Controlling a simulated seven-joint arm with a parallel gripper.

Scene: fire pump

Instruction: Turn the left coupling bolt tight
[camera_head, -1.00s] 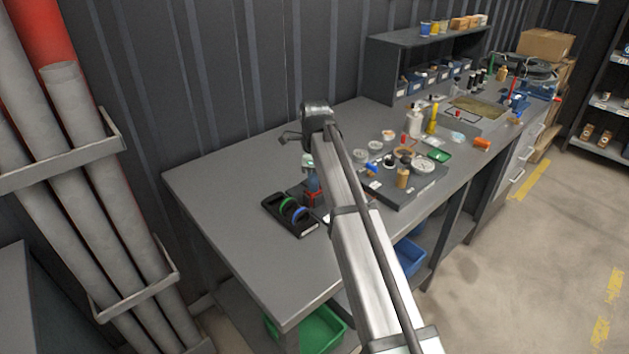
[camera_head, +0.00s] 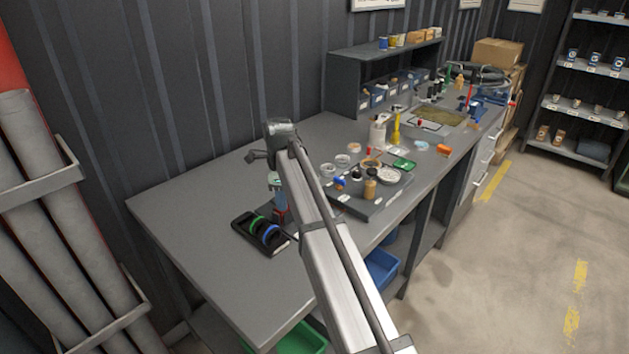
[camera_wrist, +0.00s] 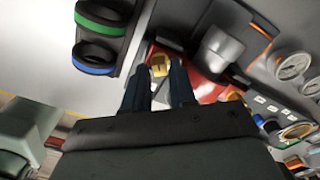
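In the wrist view my gripper (camera_wrist: 160,75) has two dark fingers spread apart with a gap between them. A small brass-coloured bolt-like piece (camera_wrist: 160,66) shows just beyond the fingertips, in line with the gap. It sits by a red part (camera_wrist: 205,88) and a grey metal cylinder (camera_wrist: 218,50). I cannot tell whether the fingers touch the brass piece, or whether it is the left coupling bolt. In the head view the red part (camera_head: 280,214) shows small on the bench, partly hidden by my arm, and the fingers cannot be made out.
A black holder (camera_head: 246,238) with green and blue rings lies left of the red part on the grey bench (camera_head: 190,225). A dark tray (camera_head: 385,200) with gauges and small parts lies to the right. The bench's left end is clear.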

